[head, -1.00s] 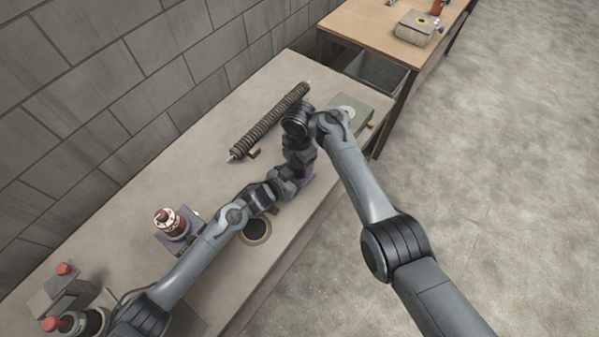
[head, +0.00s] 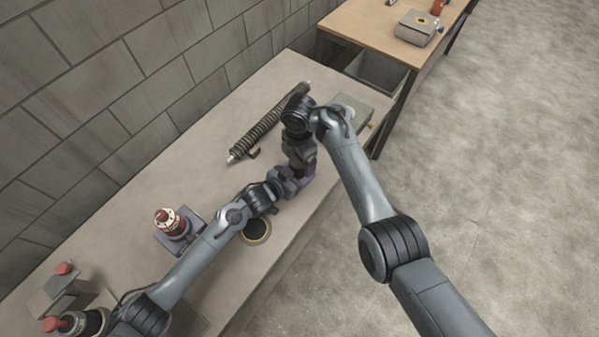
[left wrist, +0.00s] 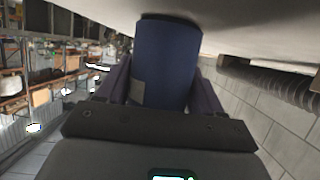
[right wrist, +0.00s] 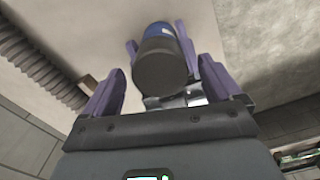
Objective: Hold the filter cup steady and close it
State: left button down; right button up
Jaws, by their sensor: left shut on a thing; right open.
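The filter cup is a blue cylinder (left wrist: 167,65) with a grey patch, held between the purple fingers of my left gripper (left wrist: 163,72) in the left wrist view. In the right wrist view its dark grey round end (right wrist: 160,66) faces the camera, with a little blue behind it. My right gripper (right wrist: 160,72) is open, its purple fingers apart on either side of that dark end. In the head view my right gripper (head: 308,178) and left wrist meet near the bench's front edge, and my arms hide most of the cup.
A long ribbed tube (head: 268,122) lies along the back of the bench (head: 140,205). A dark ring (head: 256,231) lies near the front edge. A red-topped device (head: 170,222) stands left, and a greenish box (head: 352,106) lies at the right end.

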jog(key=shift+r, duration=1.2)
jog(key=shift+c, duration=0.4)
jog(key=shift+r, duration=0.1)
jog(key=shift+w+r+n, duration=0.1)
jog(key=shift+r+n, duration=0.65)
jog(key=shift+n, duration=0.05)
jog(key=shift+r+n, duration=0.9)
jog(key=shift+f, duration=0.1)
jog(key=shift+f, duration=3.9)
